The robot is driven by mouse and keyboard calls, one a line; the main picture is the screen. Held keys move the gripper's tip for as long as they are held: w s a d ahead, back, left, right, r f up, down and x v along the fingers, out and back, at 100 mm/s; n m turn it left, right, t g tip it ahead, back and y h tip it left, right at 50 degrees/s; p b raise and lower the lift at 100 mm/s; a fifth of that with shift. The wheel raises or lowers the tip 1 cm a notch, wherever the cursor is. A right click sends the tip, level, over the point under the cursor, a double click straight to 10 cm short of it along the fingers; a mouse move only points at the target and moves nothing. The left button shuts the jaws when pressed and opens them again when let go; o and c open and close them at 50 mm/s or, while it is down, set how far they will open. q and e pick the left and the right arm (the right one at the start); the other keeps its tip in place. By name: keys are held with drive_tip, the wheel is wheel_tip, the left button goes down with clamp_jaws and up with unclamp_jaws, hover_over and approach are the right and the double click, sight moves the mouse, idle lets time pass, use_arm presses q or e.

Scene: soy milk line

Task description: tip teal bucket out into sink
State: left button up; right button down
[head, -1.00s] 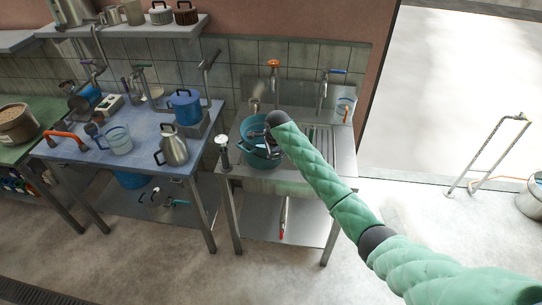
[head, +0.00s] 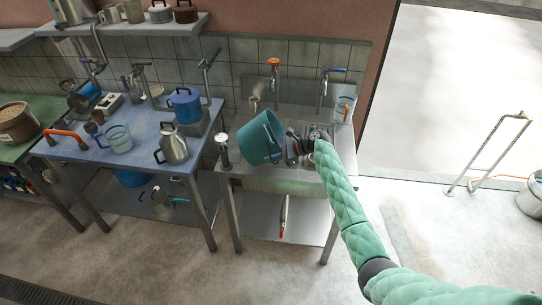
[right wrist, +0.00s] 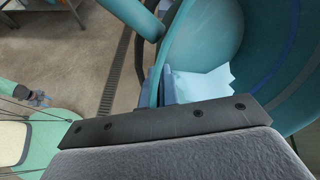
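The teal bucket (head: 254,142) is raised and tilted over the left part of the metal sink (head: 290,182), its mouth turned toward the right in the head view. My right gripper (head: 289,148) is at the bucket's rim and appears shut on it. In the right wrist view, the bucket's inside (right wrist: 205,45) fills the upper right, with a pale, jagged patch (right wrist: 203,84) inside it, and the blue-grey fingers (right wrist: 168,88) are at its wall. What looks like my left gripper (right wrist: 38,98) shows small at the left edge there; its state is unclear.
A blue table (head: 95,150) to the left holds a steel jug (head: 173,148) and a blue pot (head: 185,107).

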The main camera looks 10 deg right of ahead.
drive_tip(key=shift+d+f+y+b, duration=0.35)
drive_tip(key=shift+y+b, duration=0.05)
drive_tip(key=shift+b, duration=0.15)
drive_tip(key=shift+d+f+y+b, duration=0.65)
drive_tip(key=shift+d+y+b, duration=0.1)
drive_tip(key=shift+y+b, duration=0.45)
drive_tip(key=shift+d, duration=0.1)
